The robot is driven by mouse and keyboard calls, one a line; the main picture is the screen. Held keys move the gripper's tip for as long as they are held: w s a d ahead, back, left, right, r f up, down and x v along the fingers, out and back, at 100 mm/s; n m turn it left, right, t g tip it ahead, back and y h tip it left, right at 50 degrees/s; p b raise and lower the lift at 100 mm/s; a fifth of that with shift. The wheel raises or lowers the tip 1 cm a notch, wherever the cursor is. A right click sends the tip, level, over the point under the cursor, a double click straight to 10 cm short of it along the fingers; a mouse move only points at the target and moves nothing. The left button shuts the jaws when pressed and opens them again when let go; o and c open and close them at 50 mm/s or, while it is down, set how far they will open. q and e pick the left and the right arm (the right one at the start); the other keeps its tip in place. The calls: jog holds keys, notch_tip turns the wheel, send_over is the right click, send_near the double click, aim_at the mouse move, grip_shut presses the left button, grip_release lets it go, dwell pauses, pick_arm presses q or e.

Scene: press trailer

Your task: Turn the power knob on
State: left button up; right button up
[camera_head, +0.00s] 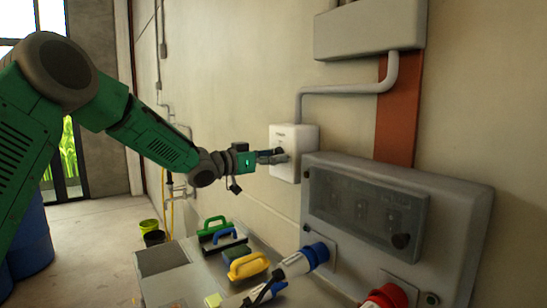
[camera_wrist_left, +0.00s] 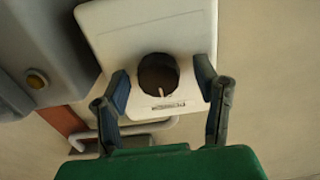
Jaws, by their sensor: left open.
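The power knob (camera_wrist_left: 158,72) is dark and round with a pale pointer mark. It sits on the front of a white wall box (camera_head: 309,139), which also fills the top of the left wrist view (camera_wrist_left: 110,28). My left gripper (camera_head: 272,156) reaches the front of this box in the head view. In the left wrist view my left gripper (camera_wrist_left: 163,82) is open, with one finger on each side of the knob. Gaps show between the fingers and the knob, but I cannot tell how deep the fingertips reach. My right gripper is not in view.
A large grey electrical panel (camera_head: 455,205) with a dark window stands right of the white box. Blue (camera_head: 316,252) and red (camera_head: 388,296) plugs sit below it. A conduit (camera_head: 345,90) runs above the box.

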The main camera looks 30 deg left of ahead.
pick_arm(q)
jog(key=shift+a, duration=0.1)
jog(key=shift+c, duration=1.3)
jog(key=shift+s, duration=0.1)
jog(key=c, duration=0.9)
jog(key=shift+r, duration=0.1)
jog(key=shift+m, duration=0.3)
jog(key=m+b, duration=1.3)
jog(key=m, duration=0.4)
jog(key=shift+f+m, duration=0.2)
jog(key=shift+m, duration=0.1)
